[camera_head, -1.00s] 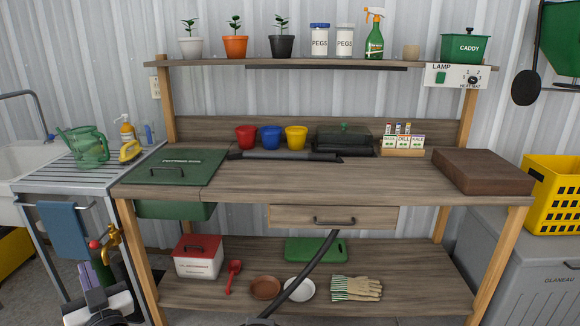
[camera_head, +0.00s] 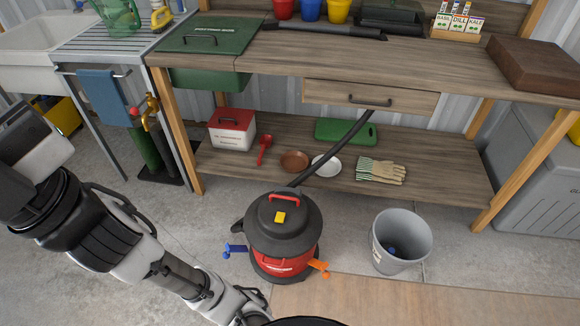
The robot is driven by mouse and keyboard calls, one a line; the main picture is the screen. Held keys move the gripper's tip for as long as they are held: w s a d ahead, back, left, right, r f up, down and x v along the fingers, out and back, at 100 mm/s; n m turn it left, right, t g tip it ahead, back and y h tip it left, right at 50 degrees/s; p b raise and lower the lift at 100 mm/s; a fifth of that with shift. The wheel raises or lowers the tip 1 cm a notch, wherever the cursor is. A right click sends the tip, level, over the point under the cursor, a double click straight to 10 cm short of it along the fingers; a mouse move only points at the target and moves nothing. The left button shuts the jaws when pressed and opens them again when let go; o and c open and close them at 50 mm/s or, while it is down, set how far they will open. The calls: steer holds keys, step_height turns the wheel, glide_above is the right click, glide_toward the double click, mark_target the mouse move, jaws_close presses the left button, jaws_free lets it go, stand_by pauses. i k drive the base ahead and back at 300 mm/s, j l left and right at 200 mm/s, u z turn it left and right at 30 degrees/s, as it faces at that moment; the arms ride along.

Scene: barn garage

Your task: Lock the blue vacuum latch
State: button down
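The shop vacuum (camera_head: 283,235) stands on the floor in front of the bench, with a black lid, a red handle, a yellow button and a red body. Its blue latch (camera_head: 236,250) sticks outward from the left side. An orange latch (camera_head: 318,266) sticks outward on the right side. My arm reaches from the left edge down toward the bottom centre, left of and nearer than the vacuum. My gripper's fingers do not show, so what they hold is hidden.
A grey bucket (camera_head: 401,240) with something blue inside stands right of the vacuum. The black hose (camera_head: 345,150) runs up from the vacuum toward the bench. The wooden workbench (camera_head: 420,75) and its lower shelf are behind. Concrete floor is clear around the vacuum's left side.

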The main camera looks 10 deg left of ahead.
mark_target(230, 248)
steer(key=l+u, duration=0.2)
steer(key=u, duration=0.5)
steer(key=l+u, duration=0.3)
steer(key=l, duration=0.15)
steer(key=k+l+u, duration=0.25)
steer(key=l, duration=0.2)
steer(key=k+l, duration=0.1)
steer(key=l, duration=0.3)
steer(key=l+u, duration=0.1)
steer(key=l, duration=0.25)
steer(key=k+l, duration=0.15)
steer(key=l, duration=0.25)
steer(key=k+l+u, duration=0.1)
steer(key=l, duration=0.25)
steer(key=i+z, duration=0.15)
steer(key=i, duration=1)
